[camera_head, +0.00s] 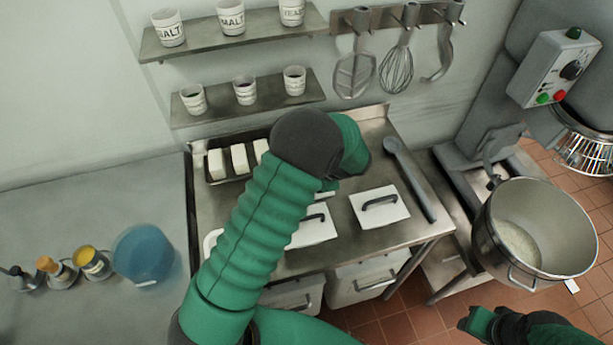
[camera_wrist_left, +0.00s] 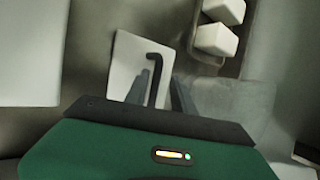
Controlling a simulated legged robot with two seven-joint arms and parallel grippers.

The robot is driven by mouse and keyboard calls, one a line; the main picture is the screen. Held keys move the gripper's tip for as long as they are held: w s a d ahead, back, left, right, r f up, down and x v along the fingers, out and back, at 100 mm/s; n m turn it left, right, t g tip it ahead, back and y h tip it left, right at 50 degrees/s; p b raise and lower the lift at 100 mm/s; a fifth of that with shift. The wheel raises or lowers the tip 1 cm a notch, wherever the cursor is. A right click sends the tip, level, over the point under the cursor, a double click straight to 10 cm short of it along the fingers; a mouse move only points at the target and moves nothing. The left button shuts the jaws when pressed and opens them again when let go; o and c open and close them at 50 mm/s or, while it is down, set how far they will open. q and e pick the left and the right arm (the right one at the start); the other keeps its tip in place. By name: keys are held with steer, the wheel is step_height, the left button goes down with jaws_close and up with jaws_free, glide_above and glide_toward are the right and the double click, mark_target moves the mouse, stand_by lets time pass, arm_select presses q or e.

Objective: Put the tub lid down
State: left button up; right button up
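A white square lid with a dark handle (camera_wrist_left: 130,70) lies beneath my left gripper (camera_wrist_left: 160,88) in the left wrist view. The gripper's two fingers are apart, one on each side of the handle's near end, with a gap showing. In the head view my green left arm hides the left gripper's fingertips. Two white lids with dark handles show there on the steel table: one right of the arm (camera_head: 379,207), one partly behind it (camera_head: 315,232). I cannot tell which lid the wrist view shows. My right gripper (camera_head: 490,325) is at the lower right, its fingers unclear.
A dark tray (camera_head: 218,181) with white blocks stands at the table's back left, beside a shelf of cups. A grey long-handled utensil (camera_head: 410,180) lies on the right of the table. A steel mixer bowl (camera_head: 535,235) stands further right.

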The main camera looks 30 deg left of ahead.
arm_select(q)
steer(key=shift+d+r, duration=0.15)
steer(key=shift+r, duration=0.25)
steer(key=v, duration=1.1)
steer(key=shift+b, duration=0.3)
steer(key=shift+a, duration=0.25)
steer(key=shift+d, duration=0.2)
steer(key=shift+a, duration=0.1)
